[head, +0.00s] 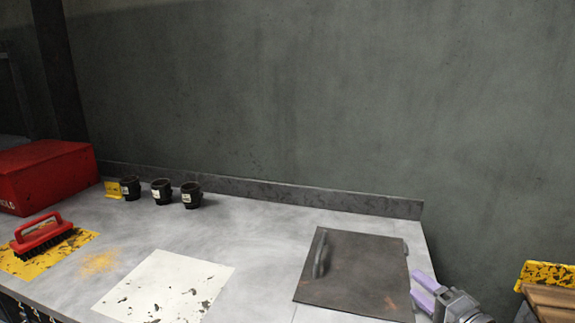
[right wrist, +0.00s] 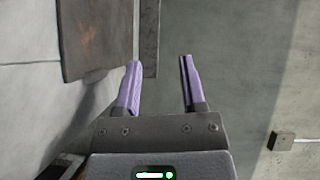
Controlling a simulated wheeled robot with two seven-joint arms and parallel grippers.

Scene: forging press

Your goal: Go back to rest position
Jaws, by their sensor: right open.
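My right gripper (head: 428,289) shows at the lower right of the head view, just off the right end of the grey worktop (head: 225,235). Its two lilac fingers are spread, with nothing between them. The same open gripper (right wrist: 160,88) shows in the right wrist view, over the floor beside the table. A dark square plate with a handle (head: 352,275) lies on the worktop's right end, to the left of the gripper and apart from it. My left gripper is not in view.
A red brush (head: 38,232) rests on a yellow patch (head: 75,243) at the left. Three dark cups (head: 162,192) stand along the back near a red box (head: 45,175). A white worn sheet (head: 165,288) lies in front. A yellow-edged wooden stack (head: 550,297) is at the far right.

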